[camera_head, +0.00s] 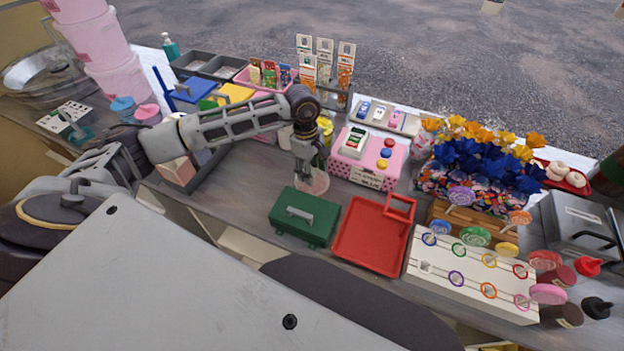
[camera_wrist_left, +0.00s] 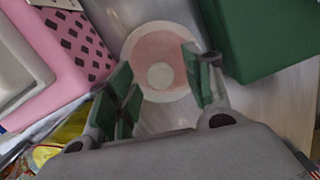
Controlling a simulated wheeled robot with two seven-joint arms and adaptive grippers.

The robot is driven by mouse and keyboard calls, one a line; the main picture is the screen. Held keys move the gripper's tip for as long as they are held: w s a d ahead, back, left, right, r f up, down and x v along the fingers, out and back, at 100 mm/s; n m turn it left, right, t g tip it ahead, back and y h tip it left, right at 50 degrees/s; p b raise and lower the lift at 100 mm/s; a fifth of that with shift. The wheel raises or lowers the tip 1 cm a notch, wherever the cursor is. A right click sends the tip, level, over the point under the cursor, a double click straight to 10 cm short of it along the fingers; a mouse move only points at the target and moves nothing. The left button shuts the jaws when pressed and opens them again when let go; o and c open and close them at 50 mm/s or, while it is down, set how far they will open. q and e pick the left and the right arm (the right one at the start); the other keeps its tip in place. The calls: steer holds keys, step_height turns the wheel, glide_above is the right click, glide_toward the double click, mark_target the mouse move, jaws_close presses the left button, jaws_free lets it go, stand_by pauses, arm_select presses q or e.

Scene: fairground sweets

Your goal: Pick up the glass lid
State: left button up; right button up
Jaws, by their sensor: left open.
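The glass lid (camera_head: 315,183) is a round, see-through pinkish disc lying on the wooden counter, left of the pink dotted box and behind the green box. In the left wrist view the lid (camera_wrist_left: 158,42) shows a pale round knob at its middle. My left gripper (camera_head: 304,172) points down over the lid. In the left wrist view its green-padded fingers (camera_wrist_left: 162,88) are apart, one on each side of the knob in the picture, with nothing between them held. Whether they touch the lid cannot be told. My right gripper is not in view.
The green box (camera_head: 298,228) with a handle stands close in front of the lid, and the pink dotted box (camera_head: 365,160) stands close to its right. A red tray (camera_head: 372,238) lies farther right. Bare counter (camera_head: 245,180) shows left of the lid.

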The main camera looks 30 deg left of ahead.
arm_select(q)
steer(key=shift+f, duration=0.75)
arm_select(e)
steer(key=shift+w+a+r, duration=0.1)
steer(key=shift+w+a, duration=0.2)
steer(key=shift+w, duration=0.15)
arm_select(q)
steer(key=shift+d, duration=0.1)
jaws_close()
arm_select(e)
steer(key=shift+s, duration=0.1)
arm_select(q)
steer(key=shift+r, duration=0.2)
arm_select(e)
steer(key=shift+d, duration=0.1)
